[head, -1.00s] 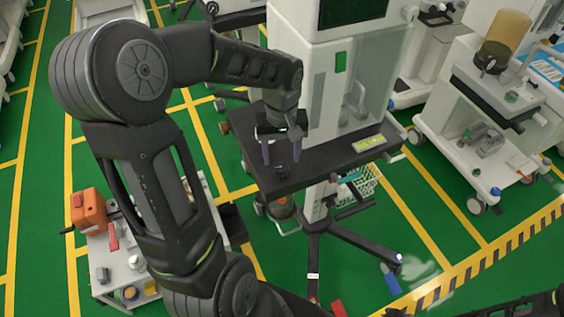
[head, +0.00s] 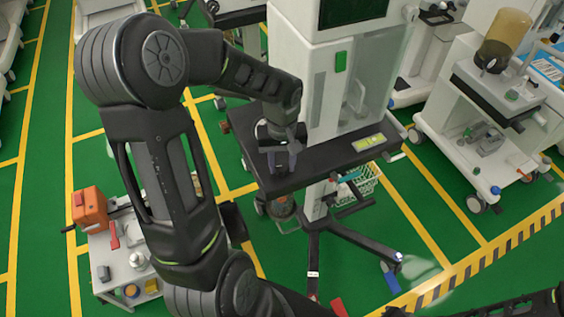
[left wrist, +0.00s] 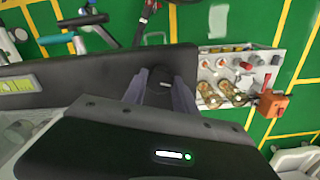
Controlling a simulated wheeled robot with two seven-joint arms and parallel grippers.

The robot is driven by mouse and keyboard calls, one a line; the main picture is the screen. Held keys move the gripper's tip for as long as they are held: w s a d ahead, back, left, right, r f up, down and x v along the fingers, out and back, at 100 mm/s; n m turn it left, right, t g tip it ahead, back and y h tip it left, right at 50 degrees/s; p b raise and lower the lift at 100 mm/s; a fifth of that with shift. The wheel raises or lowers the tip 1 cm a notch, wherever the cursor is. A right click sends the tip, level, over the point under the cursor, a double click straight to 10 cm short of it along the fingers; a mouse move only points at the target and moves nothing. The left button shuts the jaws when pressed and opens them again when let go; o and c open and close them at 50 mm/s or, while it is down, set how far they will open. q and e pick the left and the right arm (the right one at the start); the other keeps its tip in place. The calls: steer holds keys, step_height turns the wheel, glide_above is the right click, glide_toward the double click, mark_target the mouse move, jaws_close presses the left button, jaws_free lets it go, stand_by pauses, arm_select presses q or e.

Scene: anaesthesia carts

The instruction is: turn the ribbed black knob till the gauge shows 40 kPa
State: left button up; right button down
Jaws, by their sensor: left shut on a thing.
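My left gripper (head: 282,160) is low at the left part of the dark shelf (head: 325,156) of the white machine. In the left wrist view its two grey fingers (left wrist: 160,92) stand on either side of a dark rounded part, which looks like the black knob (left wrist: 161,86), and are shut on it. Its ribs are too dark and small to make out. In the head view the gripper hides the knob. I cannot make out a gauge face or a reading in either view. My right gripper is not in view.
A yellow-green strip (head: 368,142) lies on the shelf. The white column (head: 325,85) rises behind it. A low cart (head: 125,262) with an orange box (head: 89,207) stands at the left. Another white cart (head: 500,110) is at the right.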

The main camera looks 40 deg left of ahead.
arm_select(q)
jaws_close()
steer(key=shift+m, duration=0.5)
steer(key=m+b, duration=0.1)
steer(key=m, duration=0.7)
steer(key=shift+m, duration=0.3)
stand_by(0.4)
steer(key=o, duration=0.7)
jaws_free()
